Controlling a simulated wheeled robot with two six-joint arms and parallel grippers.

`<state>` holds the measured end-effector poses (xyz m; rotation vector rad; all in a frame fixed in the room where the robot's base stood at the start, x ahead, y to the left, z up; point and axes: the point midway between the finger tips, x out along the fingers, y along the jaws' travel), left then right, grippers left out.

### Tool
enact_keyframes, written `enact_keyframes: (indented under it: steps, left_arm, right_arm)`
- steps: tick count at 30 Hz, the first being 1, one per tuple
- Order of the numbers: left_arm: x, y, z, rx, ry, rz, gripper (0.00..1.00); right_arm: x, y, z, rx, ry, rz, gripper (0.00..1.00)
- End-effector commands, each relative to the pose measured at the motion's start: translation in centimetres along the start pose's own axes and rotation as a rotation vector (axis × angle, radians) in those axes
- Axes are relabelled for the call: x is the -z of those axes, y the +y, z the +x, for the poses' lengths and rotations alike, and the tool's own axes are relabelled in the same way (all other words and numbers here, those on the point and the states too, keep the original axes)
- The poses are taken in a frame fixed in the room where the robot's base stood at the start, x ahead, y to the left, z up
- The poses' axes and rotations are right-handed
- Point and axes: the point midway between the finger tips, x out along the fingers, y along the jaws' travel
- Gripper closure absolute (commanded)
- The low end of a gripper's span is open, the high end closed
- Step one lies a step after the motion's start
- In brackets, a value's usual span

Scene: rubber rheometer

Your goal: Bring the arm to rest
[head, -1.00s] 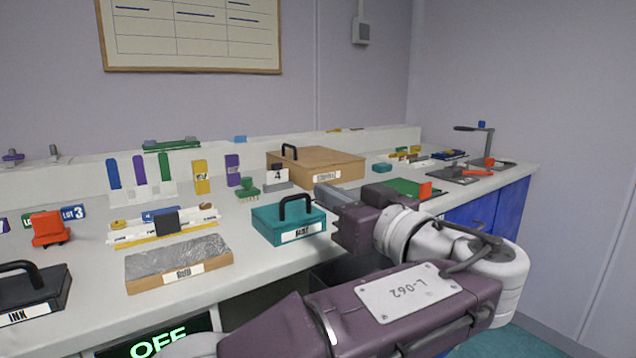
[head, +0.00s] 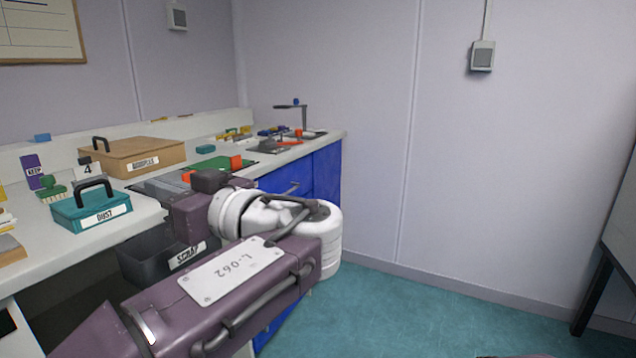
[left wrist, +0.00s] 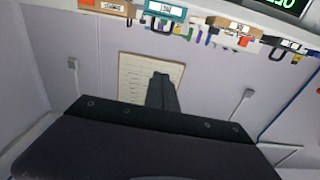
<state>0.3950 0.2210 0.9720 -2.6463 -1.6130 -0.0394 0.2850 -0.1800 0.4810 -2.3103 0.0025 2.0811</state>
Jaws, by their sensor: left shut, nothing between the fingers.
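My left arm reaches in from the lower left of the head view, its forearm carrying an L-062 plate. My left gripper (head: 188,218) is beside the counter's front edge, above the black scrap bin (head: 140,258); its fingertips are hard to make out there. In the left wrist view the dark fingers of my left gripper (left wrist: 161,80) are together and empty, seen against the wall and a framed chart (left wrist: 135,75). My right gripper is in neither view.
Teal floor (head: 400,315) to the right is open, with a dark-legged stand (head: 594,298) at the right edge.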

Motion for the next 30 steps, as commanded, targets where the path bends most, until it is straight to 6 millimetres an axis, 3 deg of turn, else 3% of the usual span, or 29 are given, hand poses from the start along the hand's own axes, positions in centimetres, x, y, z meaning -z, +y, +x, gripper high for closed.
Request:
enact_keyframes:
  steps: [4,8,14,20,23,24,27,30]
  left_arm:
    - [1.1,-1.9,2.6,0.096,-0.001,0.011,1.00]
    - [-0.1,-3.5,4.8,0.177,-0.030,0.080,1.00]
    - [-6.3,-5.2,7.7,0.225,-0.207,0.254,1.00]
    - [-16.1,-7.5,8.6,0.180,-0.528,0.512,1.00]
    - [-23.0,-9.5,7.0,0.104,-0.778,0.655,1.00]
    - [-26.0,-10.5,5.7,0.056,-0.895,0.704,1.00]
    - [-32.5,-12.2,1.1,-0.100,-1.168,0.772,1.00]
    - [-37.1,-12.7,-3.9,-0.283,-1.371,0.771,1.00]
  right_arm:
    - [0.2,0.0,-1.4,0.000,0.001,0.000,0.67]
    - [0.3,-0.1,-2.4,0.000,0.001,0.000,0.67]
    - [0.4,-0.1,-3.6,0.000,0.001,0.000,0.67]
    - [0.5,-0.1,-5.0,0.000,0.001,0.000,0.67]
    - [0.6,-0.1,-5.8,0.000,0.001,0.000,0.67]
    - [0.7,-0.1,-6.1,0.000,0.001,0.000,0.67]
    - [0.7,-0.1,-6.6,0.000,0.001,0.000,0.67]
    - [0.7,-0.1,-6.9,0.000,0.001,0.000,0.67]
